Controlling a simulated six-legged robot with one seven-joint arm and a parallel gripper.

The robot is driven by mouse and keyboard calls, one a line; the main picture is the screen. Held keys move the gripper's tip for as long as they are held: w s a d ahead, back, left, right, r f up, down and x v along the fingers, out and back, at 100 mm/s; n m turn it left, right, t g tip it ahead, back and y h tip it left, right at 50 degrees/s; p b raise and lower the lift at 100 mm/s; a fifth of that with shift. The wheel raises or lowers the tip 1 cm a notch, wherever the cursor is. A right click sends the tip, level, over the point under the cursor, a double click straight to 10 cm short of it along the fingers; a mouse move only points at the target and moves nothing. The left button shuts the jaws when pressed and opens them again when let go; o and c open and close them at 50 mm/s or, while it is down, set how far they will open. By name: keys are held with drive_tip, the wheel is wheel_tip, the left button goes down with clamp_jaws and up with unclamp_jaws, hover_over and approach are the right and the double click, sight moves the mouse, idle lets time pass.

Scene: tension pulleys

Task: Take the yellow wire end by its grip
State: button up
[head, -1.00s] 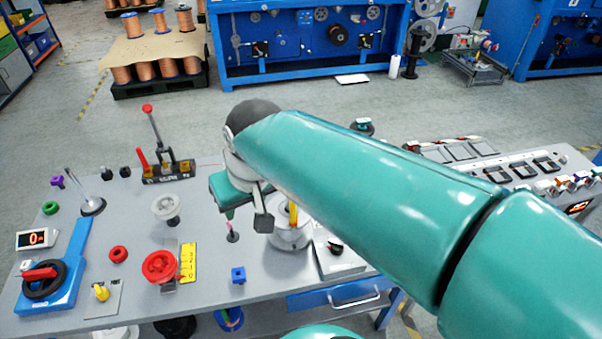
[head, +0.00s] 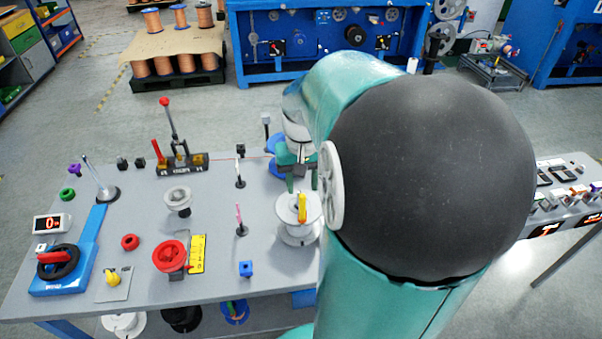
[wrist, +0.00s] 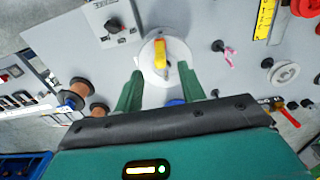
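The yellow wire end grip (head: 302,207) stands upright on top of a white spool (head: 299,236) on the grey table. In the wrist view the yellow grip (wrist: 161,54) lies over the white disc of the spool (wrist: 178,72), just ahead of the fingers. My gripper (head: 301,184) points down close above and behind the yellow grip. In the wrist view my gripper (wrist: 162,80) has its two green fingers spread wide with nothing between them. The grip lies roughly in line with the gap between the fingers and appears apart from both.
A grey box with a dark knob (wrist: 113,24) is beside the spool.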

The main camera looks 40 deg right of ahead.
sight(302, 194)
drive_tip(key=shift+f, duration=3.05)
clamp_jaws()
